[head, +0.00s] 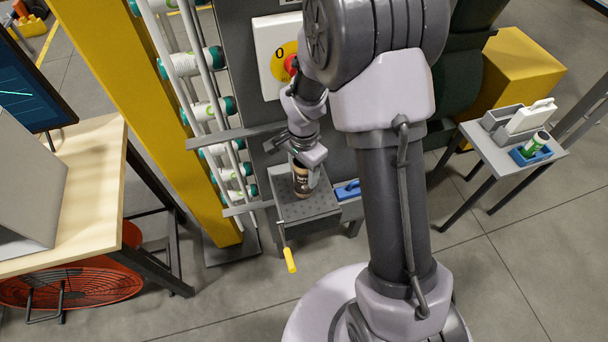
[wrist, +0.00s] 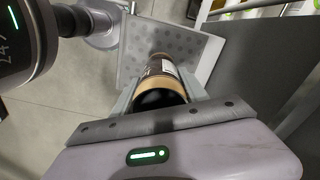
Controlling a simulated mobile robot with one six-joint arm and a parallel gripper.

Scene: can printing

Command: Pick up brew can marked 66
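The dark brown can with a tan band (head: 301,180) stands on a grey perforated platform (head: 320,207) in the head view. In the wrist view the can (wrist: 163,82) lies between my two fingers, its dark end towards the camera. My gripper (head: 308,168) reaches down around the can from above right. In the wrist view my gripper (wrist: 160,88) has a finger close along each side of the can, with no clear gap. I cannot tell if the fingers press on it. The number on its label is not readable.
A blue tray (head: 347,190) sits right of the platform, and a yellow-handled crank (head: 289,260) hangs in front. A side table (head: 510,165) with a green-and-white can (head: 535,144) is at right.

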